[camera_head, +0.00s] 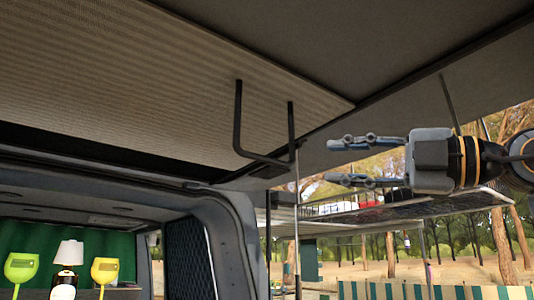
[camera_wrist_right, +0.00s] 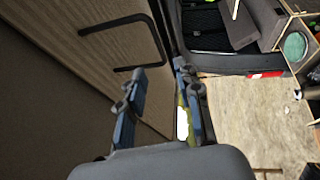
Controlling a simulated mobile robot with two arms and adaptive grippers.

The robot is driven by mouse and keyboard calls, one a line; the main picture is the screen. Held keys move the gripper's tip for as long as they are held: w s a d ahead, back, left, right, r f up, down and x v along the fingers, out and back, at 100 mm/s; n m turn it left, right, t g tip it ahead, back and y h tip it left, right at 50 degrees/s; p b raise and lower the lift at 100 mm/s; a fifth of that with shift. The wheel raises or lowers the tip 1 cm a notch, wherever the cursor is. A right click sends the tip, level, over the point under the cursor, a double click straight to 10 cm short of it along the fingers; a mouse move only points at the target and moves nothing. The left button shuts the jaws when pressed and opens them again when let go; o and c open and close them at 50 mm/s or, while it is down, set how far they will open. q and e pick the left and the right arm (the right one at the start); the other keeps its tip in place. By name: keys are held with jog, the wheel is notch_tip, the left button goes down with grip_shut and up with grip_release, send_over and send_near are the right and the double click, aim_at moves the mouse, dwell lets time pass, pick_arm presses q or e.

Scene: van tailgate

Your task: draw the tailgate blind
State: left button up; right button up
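The tailgate blind (camera_head: 190,70) is a beige ribbed panel overhead under the raised tailgate, in the upper left of the head view. A dark U-shaped handle (camera_head: 239,125) hangs down from it near its right end. The blind (camera_wrist_right: 75,50) and the handle (camera_wrist_right: 160,45) also show in the wrist view. My right gripper (camera_head: 338,161) comes in from the right, its two blue-grey fingers pointing left at the handle. Its fingers are spread and empty, a gap short of the handle. In the wrist view the right gripper (camera_wrist_right: 160,75) is below the handle. My left gripper is not in view.
The van's grey rear pillar (camera_head: 235,235) stands below the handle. A thin strut (camera_head: 297,230) rises close to the handle. A rack (camera_head: 400,208) lies below my right gripper. A lamp (camera_head: 69,256) and green-yellow items (camera_head: 105,270) are inside the van.

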aim_at(270, 161)
jog(key=p+x, duration=0.2)
jog(key=x, duration=0.2)
jog(key=p+x, duration=0.2)
jog(key=x, duration=0.2)
jog(key=p+x, duration=0.3)
jog(key=x, duration=0.2)
jog(key=shift+d+r, duration=0.1)
jog(key=shift+r, duration=0.2)
jog(key=shift+w+a, duration=0.3)
jog(key=shift+a, duration=0.05)
jog(key=shift+f, duration=0.1)
jog(key=shift+s, duration=0.1)
grip_shut()
